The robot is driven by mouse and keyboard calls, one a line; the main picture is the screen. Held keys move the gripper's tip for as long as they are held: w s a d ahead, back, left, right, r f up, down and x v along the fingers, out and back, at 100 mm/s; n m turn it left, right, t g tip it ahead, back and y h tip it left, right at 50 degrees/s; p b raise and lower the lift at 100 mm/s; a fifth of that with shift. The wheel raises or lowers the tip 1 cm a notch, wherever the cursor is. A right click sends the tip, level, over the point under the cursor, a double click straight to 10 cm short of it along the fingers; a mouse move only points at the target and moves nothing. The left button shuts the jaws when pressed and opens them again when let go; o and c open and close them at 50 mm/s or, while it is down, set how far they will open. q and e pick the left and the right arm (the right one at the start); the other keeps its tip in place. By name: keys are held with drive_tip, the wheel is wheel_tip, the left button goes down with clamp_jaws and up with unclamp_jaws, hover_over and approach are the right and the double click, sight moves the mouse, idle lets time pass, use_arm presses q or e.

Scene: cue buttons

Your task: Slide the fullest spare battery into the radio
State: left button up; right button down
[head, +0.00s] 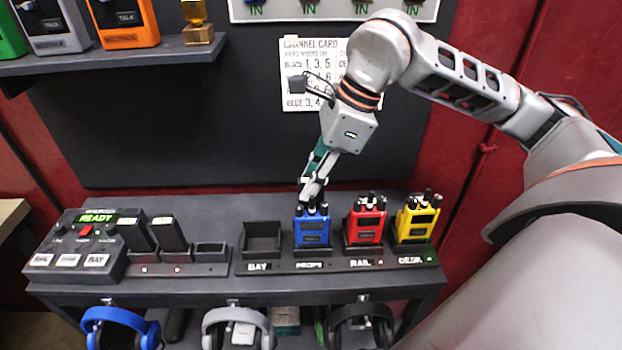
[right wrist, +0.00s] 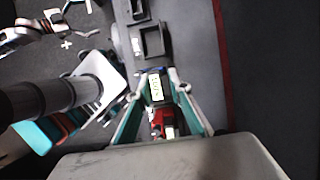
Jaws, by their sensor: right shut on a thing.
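My right gripper (head: 312,183) points down at the top of the blue radio (head: 312,229), which stands upright in the PROPS cradle. In the right wrist view my right gripper (right wrist: 160,92) is shut on a dark battery with a pale label (right wrist: 156,87). A little blue shows beside the battery; how deep it sits in the radio is hidden. Two dark spare batteries, a left one (head: 136,233) and a right one (head: 169,233), stand in the charger (head: 190,269); its right slot (head: 210,251) is empty. Their charge marks are too small to read.
A red radio (head: 365,222) and a yellow radio (head: 417,220) stand close to the right of the blue one. The BAY cradle (head: 262,240) is empty. A console (head: 81,244) reading READY stands at left. Headphones hang below the bench; a channel card (head: 309,65) hangs behind.

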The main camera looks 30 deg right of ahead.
drive_tip(key=c, duration=1.8)
unclamp_jaws()
drive_tip(key=shift+o, duration=0.2)
drive_tip(key=v, duration=1.2)
drive_tip(key=shift+a, duration=0.1)
